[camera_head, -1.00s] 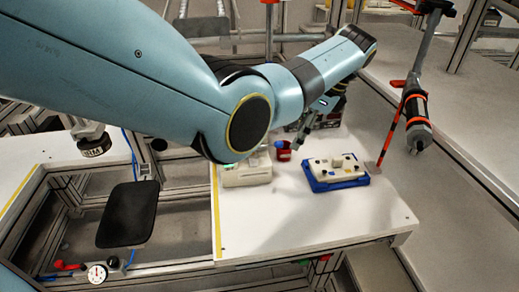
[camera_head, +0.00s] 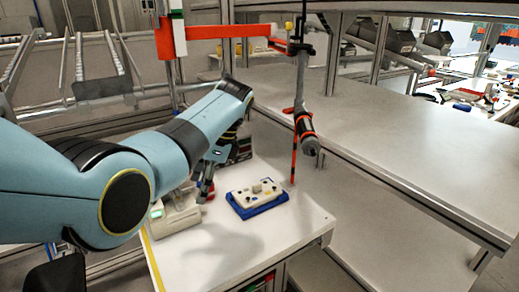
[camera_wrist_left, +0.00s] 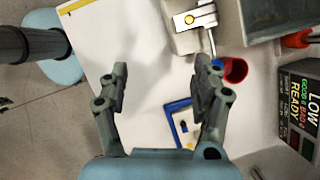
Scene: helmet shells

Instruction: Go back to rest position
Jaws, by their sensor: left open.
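My left arm comes in from the left in the head view, and its gripper (camera_head: 205,185) hangs above the white table (camera_head: 220,262), between a pale boxy device (camera_head: 176,214) and a blue tray (camera_head: 262,208). In the left wrist view the two fingers of the left gripper (camera_wrist_left: 160,95) stand wide apart with nothing between them. The wrist view shows bare white table beneath and part of the blue tray (camera_wrist_left: 172,112) between and behind the fingers. My right gripper is in neither view.
A white part (camera_head: 254,191) lies on the blue tray. A red cup (camera_wrist_left: 235,70) and a black display box (camera_wrist_left: 300,105) stand close to the left gripper. A hanging tool (camera_head: 306,135) is beyond the tray. A wide grey surface (camera_head: 400,125) at right is clear.

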